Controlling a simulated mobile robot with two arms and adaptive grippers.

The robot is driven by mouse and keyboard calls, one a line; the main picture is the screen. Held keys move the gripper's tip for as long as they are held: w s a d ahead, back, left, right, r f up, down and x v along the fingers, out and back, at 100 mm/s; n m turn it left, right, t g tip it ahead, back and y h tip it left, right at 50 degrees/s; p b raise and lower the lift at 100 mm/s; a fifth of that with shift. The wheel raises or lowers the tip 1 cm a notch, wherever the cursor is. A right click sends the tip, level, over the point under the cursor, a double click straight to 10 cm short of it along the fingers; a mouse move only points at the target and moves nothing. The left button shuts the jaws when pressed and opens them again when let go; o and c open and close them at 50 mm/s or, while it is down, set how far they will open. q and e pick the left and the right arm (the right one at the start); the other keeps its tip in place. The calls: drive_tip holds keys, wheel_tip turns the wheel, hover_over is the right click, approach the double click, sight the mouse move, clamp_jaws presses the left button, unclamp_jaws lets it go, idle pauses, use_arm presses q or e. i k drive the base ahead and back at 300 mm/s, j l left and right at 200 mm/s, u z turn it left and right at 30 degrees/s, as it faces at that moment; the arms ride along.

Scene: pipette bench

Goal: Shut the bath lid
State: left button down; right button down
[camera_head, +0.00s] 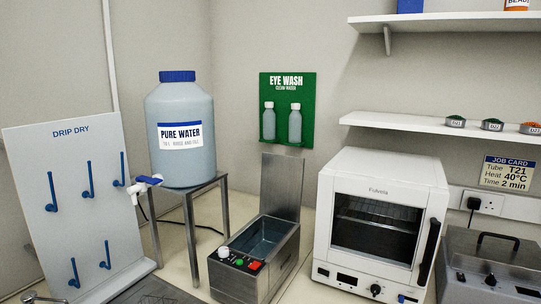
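The bath (230,275) is a steel box in the lower middle of the head view. Its basin (262,237) is open and holds what looks like water. Its lid (283,187) stands upright at the back edge, raised against the wall side. Neither of my grippers shows in this view.
A white oven (432,190) with a dark handle stands close to the right of the bath. A water tank (180,110) on a metal stand (188,215) is to the left. A second steel unit (470,255) with a closed handled lid is far right.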

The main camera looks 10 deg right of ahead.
sight(282, 178)
drive_tip(key=i+l+u, duration=0.2)
drive_tip(key=u, duration=0.25)
drive_tip(key=i+l+u, duration=0.1)
drive_tip(key=l+u, duration=0.75)
